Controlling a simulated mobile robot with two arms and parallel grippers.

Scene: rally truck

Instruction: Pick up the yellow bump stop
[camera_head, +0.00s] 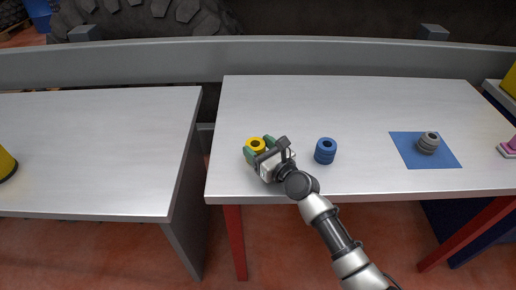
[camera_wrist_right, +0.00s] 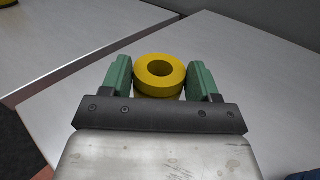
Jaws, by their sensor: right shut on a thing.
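The yellow bump stop (camera_head: 256,144) is a short ring-shaped piece with a round hole, near the front left of the right-hand table. My right gripper (camera_head: 257,150) is around it, with a green finger on each side. In the right wrist view the yellow bump stop (camera_wrist_right: 159,75) sits between the two green fingers of my right gripper (camera_wrist_right: 160,82), which are shut on it. Its lower part is hidden behind the gripper, so I cannot tell whether it touches the table. My left gripper is not in view.
A blue bump stop (camera_head: 325,151) stands to the right of my right gripper. A grey bump stop (camera_head: 428,143) stands on a blue square mat (camera_head: 408,152). A pink part (camera_head: 508,148) is at the right edge. A gap separates the left table (camera_head: 95,140) from the right-hand table (camera_head: 300,100).

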